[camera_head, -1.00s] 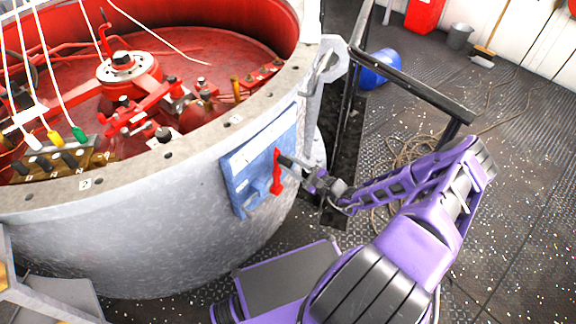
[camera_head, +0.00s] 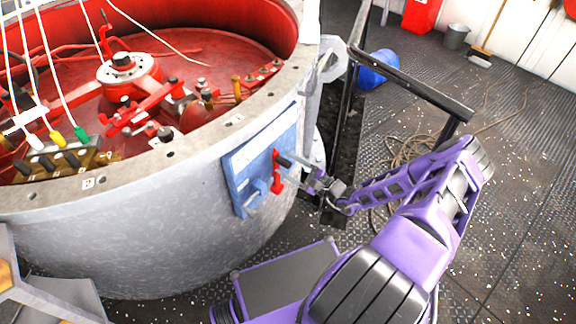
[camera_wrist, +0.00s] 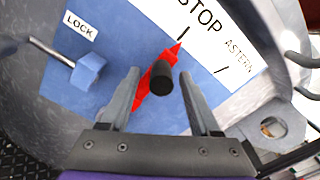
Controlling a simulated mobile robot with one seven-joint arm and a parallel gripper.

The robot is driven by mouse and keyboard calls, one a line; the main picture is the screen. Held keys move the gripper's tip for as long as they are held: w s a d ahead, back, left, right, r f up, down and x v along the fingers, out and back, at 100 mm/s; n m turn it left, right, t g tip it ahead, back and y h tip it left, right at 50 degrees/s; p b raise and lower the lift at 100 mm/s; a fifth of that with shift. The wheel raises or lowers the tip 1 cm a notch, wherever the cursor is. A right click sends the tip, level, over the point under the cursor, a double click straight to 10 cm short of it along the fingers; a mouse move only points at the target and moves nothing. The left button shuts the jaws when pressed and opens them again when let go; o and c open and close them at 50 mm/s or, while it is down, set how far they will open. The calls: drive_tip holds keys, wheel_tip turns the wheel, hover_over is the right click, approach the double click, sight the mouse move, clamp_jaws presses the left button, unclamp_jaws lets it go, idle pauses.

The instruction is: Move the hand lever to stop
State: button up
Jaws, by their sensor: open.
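The red hand lever (camera_wrist: 150,90) is on a blue panel (camera_wrist: 115,45) on the drum's side. Its black knob (camera_wrist: 162,78) sticks out toward the wrist camera. The lever's pointed red tip lies close to the tick under the STOP label (camera_wrist: 202,18); the ASTERN label (camera_wrist: 238,54) is to the right. The lever (camera_head: 277,183) also shows in the head view, nearly upright. My gripper (camera_wrist: 160,72) is open, its fingers on either side of the knob in the picture, with gaps to both. Whether the fingertips reach the knob's depth is unclear.
A blue block with a metal rod (camera_wrist: 88,70) sits by the LOCK label (camera_wrist: 80,25). A black railing (camera_head: 420,90) stands just right of the panel. A coiled hose (camera_head: 405,152) and a blue barrel (camera_head: 378,68) are on the floor behind my arm.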

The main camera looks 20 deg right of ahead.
drive_tip(key=v, duration=1.7)
drive_tip(key=shift+s+p, duration=0.2)
drive_tip(key=shift+p, duration=0.1)
drive_tip(key=shift+d, duration=0.15)
